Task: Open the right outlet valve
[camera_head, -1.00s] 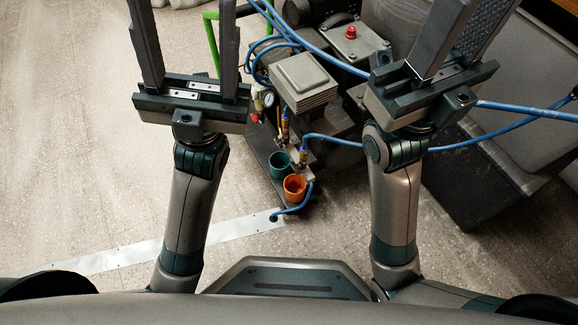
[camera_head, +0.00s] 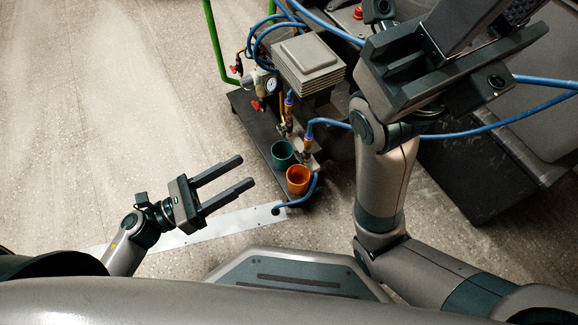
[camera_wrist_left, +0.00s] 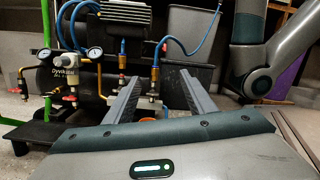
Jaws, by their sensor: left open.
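A compressor's regulator with a dial gauge (camera_head: 271,85) carries red valve handles, one at the left (camera_head: 237,69) and one lower (camera_head: 257,106). Two brass fittings with blue hoses stand to its right, a farther one (camera_head: 288,104) and a nearer one (camera_head: 309,139). I cannot tell which part is the right outlet valve, or its setting. My left gripper (camera_head: 246,171) is open and empty, left of and short of the cups; in the left wrist view its fingers (camera_wrist_left: 158,88) point toward the fittings. My right gripper (camera_head: 485,22) is raised at upper right, its fingertips cut off.
A green cup (camera_head: 283,152) and an orange cup (camera_head: 298,179) stand at the unit's near end. A green post (camera_head: 214,45) rises at its left. Blue hoses (camera_head: 440,135) run right behind my right arm. The floor at left is clear.

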